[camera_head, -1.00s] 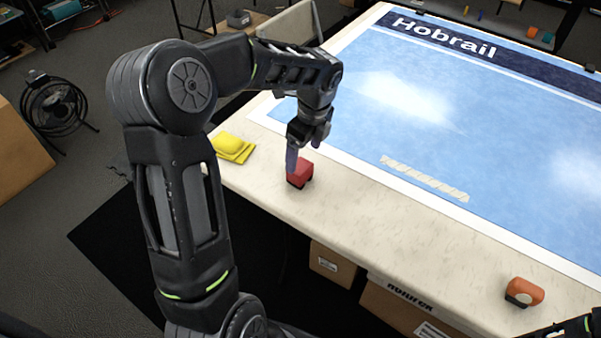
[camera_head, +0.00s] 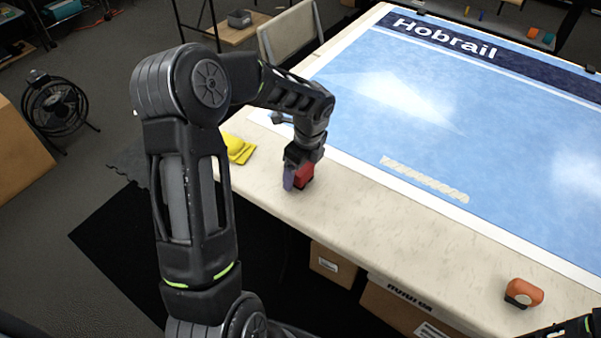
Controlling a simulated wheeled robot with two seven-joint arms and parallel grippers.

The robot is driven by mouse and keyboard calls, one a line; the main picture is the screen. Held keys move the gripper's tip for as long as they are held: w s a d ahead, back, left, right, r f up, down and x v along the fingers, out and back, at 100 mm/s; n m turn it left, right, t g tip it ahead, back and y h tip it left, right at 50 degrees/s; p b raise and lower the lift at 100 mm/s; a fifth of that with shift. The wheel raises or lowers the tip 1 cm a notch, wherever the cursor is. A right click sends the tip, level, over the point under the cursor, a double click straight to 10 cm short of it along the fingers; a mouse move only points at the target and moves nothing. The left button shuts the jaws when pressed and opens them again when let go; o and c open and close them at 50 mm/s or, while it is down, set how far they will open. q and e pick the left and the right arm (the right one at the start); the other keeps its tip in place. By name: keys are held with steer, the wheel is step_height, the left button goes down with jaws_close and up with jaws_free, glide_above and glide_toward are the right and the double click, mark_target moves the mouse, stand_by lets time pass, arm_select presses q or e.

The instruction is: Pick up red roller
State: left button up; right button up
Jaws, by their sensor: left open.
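The red roller (camera_head: 304,174) is a small red block-like thing on the pale table, near its front left edge. My left gripper (camera_head: 297,180) points down right at it, with one finger on its left side. The jaws are open, and the gripper hides part of the red roller. I cannot tell whether the fingers touch it. Of my right arm (camera_head: 570,330), only a dark part shows at the bottom right corner. Its gripper fingers are not visible.
A yellow cloth-like thing (camera_head: 238,148) lies on the table left of the gripper. An orange and black tool (camera_head: 523,292) stands at the front right. A large blue printed sheet (camera_head: 440,110) covers most of the table (camera_head: 400,222). The front strip between is clear.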

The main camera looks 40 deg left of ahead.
stand_by(0.6)
arm_select(q)
steer(key=c, duration=1.6)
steer(key=shift+r, duration=0.1)
step_height(320, 180, up, 10)
steer(key=shift+f, duration=0.1)
